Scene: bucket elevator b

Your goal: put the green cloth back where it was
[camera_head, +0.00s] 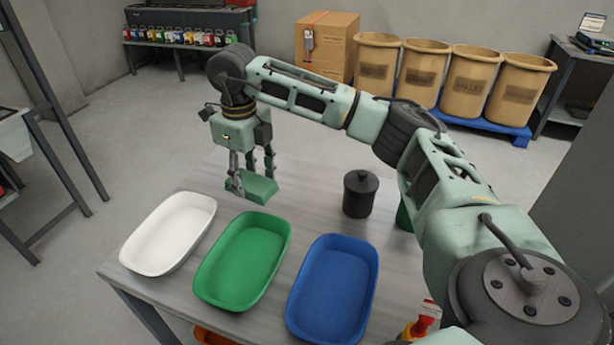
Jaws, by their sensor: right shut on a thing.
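The green cloth (260,190) is a small folded-looking green piece at the far left part of the grey table (312,225). My right gripper (252,180) points down and is shut on the cloth. I cannot tell whether the cloth touches the tabletop or hangs just above it. The cloth is beyond the green tray (243,262) and apart from it. My left gripper is not in view.
A white tray (168,233) and a blue tray (333,290) flank the green tray. A black lidded jar (360,194) stands right of the cloth. A green object (403,218) is partly hidden by my arm. A red-and-yellow item (420,322) is at the front.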

